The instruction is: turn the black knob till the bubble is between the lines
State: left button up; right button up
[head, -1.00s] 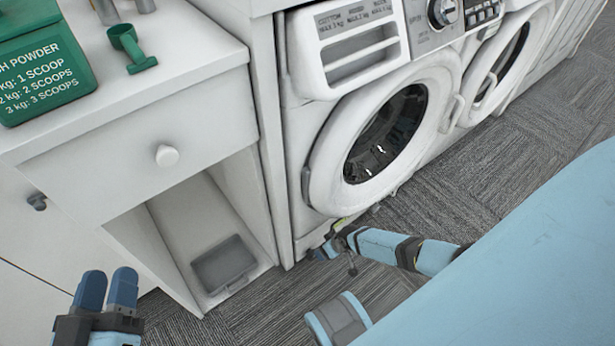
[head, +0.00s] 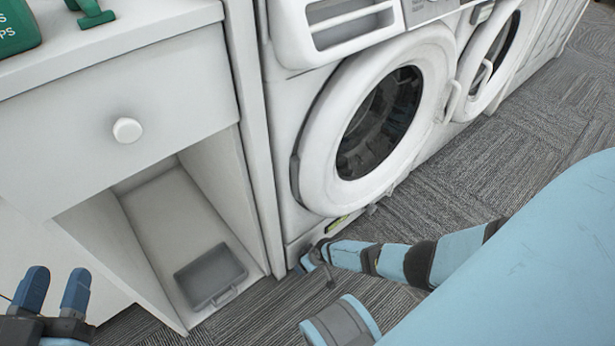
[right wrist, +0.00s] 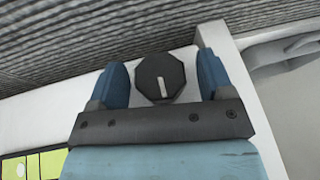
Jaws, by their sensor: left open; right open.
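The black knob (right wrist: 160,78) is an eight-sided dial with a pale line on its face, low on the washer's white front. In the right wrist view it sits between the two blue fingers of my right gripper (right wrist: 162,84), which is open with a gap on each side. In the head view my right gripper (head: 309,260) is at the washer's lower left corner, where the knob is hidden. The yellow-green level (right wrist: 36,164) is partly cut off in the wrist view. A pale round spot shows in it, but its place between the lines is unclear. My left gripper (head: 54,288) is open and empty.
The washer (head: 290,130) with its round door (head: 318,165) rises above my right gripper. A white cabinet (head: 185,85) stands to the left, with a grey tray (head: 211,274) in its open bottom. A green scoop (head: 92,12) lies on top. Grey carpet (head: 470,180) is clear at right.

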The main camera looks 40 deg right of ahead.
jog(key=c, duration=0.9)
jog(key=shift+d+y, duration=0.15)
jog(key=shift+y, duration=0.75)
jog(key=shift+m+y, duration=0.3)
jog(key=shift+y, duration=0.1)
jog(key=o, duration=0.9)
